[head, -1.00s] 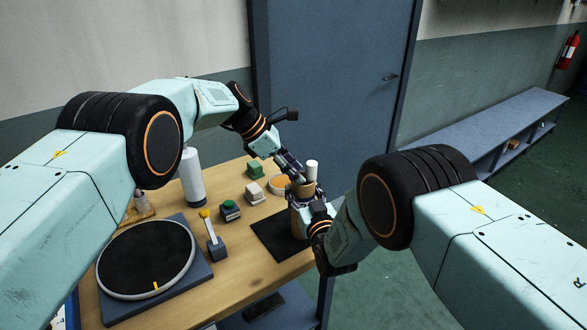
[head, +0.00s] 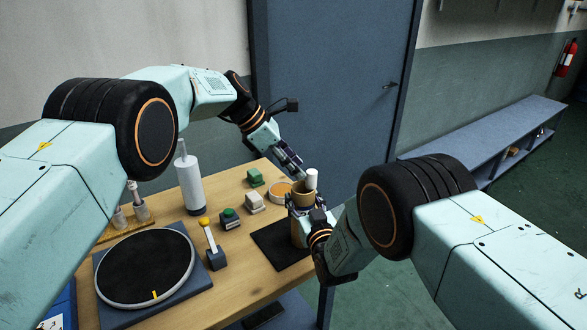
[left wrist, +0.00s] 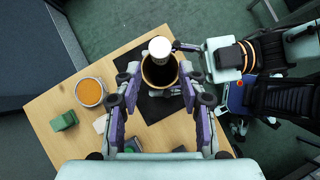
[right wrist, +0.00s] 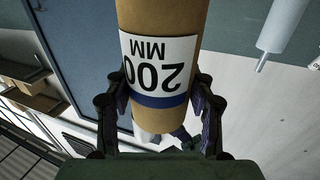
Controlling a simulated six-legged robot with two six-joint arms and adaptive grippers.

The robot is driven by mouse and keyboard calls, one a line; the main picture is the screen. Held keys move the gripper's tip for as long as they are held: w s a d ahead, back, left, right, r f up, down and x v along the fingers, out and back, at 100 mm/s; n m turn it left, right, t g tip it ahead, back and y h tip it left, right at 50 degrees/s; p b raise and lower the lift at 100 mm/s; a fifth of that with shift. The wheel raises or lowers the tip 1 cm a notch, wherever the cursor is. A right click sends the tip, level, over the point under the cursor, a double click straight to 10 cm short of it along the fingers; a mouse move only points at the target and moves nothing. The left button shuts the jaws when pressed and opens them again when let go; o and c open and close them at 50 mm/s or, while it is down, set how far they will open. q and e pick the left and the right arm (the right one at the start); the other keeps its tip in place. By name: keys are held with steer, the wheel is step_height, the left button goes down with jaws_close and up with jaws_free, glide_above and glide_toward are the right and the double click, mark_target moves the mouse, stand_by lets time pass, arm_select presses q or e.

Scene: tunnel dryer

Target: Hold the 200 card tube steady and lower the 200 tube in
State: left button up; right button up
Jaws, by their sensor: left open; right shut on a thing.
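The brown card tube (right wrist: 160,40), labelled 200 MM, stands upright at the table's right end. Its dark open mouth shows in the left wrist view (left wrist: 158,77). My right gripper (head: 303,208) is shut on its side; the fingers flank it in the right wrist view (right wrist: 160,105). The white 200 tube (head: 311,180) sticks up at the card tube's mouth. Its round white top (left wrist: 160,47) overlaps the far rim in the left wrist view. Its lower end is hidden. My left gripper (left wrist: 159,72) is open above the mouth, fingers apart on either side.
A black mat (head: 275,243) lies under the card tube. An orange-filled dish (head: 280,190), green block (head: 255,178) and white block (head: 254,202) are close by. A black round turntable (head: 145,263) and white bottle (head: 190,187) stand further left.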

arm_select(q)
steer(key=shift+r, duration=1.55)
arm_select(e)
steer(key=o, duration=1.2)
steer(key=v, duration=1.2)
steer(key=shift+r, duration=0.1)
steer(key=x, duration=1.2)
arm_select(q)
steer(key=shift+f, duration=0.3)
